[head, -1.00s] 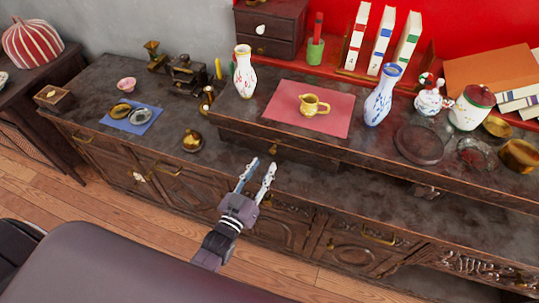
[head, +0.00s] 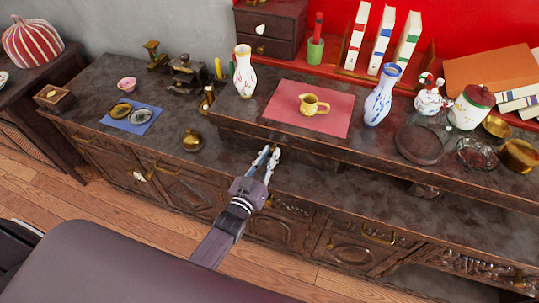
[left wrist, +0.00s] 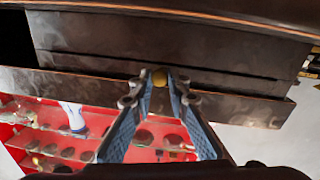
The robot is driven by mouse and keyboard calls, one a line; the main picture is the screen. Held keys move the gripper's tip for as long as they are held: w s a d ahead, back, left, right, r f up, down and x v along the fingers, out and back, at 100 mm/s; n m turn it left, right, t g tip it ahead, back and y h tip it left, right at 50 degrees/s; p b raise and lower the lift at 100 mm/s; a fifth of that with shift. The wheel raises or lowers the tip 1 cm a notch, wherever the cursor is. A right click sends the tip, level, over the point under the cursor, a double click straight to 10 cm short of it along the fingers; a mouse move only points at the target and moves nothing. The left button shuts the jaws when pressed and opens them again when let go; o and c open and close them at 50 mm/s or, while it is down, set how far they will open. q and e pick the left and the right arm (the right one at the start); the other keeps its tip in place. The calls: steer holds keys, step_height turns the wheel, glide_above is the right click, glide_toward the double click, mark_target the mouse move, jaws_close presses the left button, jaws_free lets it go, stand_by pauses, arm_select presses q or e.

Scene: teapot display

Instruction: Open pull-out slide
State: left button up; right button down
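The pull-out slide is a dark wooden front (head: 310,159) under the raised top of the sideboard, below the red mat; it also shows in the left wrist view (left wrist: 225,88). The slide looks closed against the sideboard. My right gripper is not in view.
A yellow pitcher (head: 312,104) stands on the red mat (head: 285,122) above the slide, between a white vase (head: 244,72) and a blue-white vase (head: 383,95). A brass pot (head: 192,140) stands on the lower top, left of my gripper. The lower top in front of the slide is mostly clear.

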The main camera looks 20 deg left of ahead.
arm_select(q)
steer(key=shift+s, duration=0.1)
jaws_close()
steer(key=shift+s+p, duration=0.3)
steer(key=shift+s, duration=0.1)
steer(key=s+p, duration=0.4)
steer(key=s, duration=1.6)
steer(key=shift+a, duration=0.4)
steer(key=o, duration=0.9)
jaws_free()
steer(key=shift+w, duration=0.1)
